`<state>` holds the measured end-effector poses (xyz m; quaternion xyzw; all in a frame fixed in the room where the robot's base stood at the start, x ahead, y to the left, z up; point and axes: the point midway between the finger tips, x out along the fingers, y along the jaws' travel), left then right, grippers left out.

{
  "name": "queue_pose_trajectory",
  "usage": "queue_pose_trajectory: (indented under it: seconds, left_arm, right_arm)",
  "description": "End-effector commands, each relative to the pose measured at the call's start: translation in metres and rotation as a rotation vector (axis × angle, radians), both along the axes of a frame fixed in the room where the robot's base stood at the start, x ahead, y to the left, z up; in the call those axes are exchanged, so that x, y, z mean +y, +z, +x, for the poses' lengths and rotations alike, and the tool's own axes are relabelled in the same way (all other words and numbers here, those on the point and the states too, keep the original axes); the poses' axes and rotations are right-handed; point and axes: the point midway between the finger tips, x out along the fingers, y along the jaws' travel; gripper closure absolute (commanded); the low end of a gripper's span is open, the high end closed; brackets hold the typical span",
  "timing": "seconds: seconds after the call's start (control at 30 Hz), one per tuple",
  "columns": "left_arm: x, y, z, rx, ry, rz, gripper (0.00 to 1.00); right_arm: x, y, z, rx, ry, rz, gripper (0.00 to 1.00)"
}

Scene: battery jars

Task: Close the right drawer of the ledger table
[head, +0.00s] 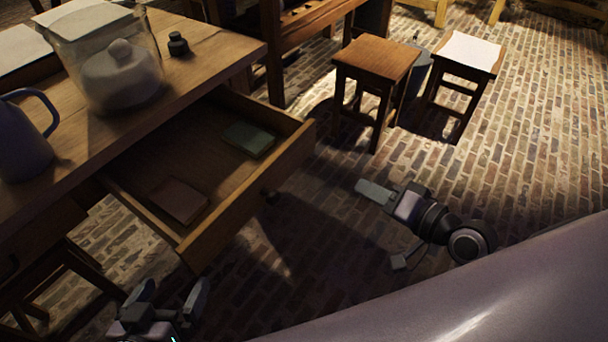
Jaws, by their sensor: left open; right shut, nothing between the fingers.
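The ledger table (215,42) stands at the left, its wooden top crossing the upper left of the head view. Its right drawer (230,212) is pulled well out, with a dark knob (271,196) on its front. A green book (249,139) and a brown book (179,200) lie inside it. My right gripper (372,190) is shut and empty, to the right of the drawer front and apart from it. My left gripper (172,297) is open and empty at the bottom left, below the drawer's near corner.
A glass jar (110,60), a dark ink bottle (178,44) and a blue jug (24,145) stand on the tabletop. Two stools, one plain (378,58) and one with a white top (469,52), stand beyond the drawer. The brick floor (545,140) at right is clear.

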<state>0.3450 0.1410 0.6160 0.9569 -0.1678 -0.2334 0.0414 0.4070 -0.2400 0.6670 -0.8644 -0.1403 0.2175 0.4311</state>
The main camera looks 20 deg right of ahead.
Motion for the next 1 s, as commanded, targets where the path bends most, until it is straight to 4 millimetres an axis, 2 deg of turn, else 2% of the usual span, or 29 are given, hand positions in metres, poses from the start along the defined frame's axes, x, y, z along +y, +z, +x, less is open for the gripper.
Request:
queue_pose_trajectory:
  seconds: [0.03, 0.2, 0.4, 0.53, 0.77, 1.0]
  left_arm:
    - [-0.005, -0.022, 0.002, -0.013, -0.011, -0.014, 0.0]
    - [-0.018, -0.043, 0.005, -0.045, -0.042, -0.062, 0.0]
    - [-0.031, -0.06, 0.006, -0.072, -0.077, -0.106, 0.0]
    - [-0.036, -0.063, 0.005, -0.083, -0.091, -0.124, 0.0]
    - [-0.04, -0.06, 0.005, -0.082, -0.1, -0.139, 0.0]
    - [-0.045, -0.057, 0.006, -0.042, -0.107, -0.172, 0.0]
  right_arm:
    - [-0.001, -0.016, 0.006, -0.003, 0.006, 0.062, 1.0]
    - [-0.002, -0.016, 0.018, 0.018, 0.036, 0.288, 1.0]
    - [0.0, -0.01, 0.023, 0.06, 0.084, 0.502, 1.0]
    - [0.001, -0.005, 0.023, 0.084, 0.108, 0.585, 1.0]
    - [0.005, 0.002, 0.027, 0.098, 0.12, 0.631, 1.0]
    - [0.02, 0.004, 0.047, 0.096, 0.12, 0.631, 1.0]
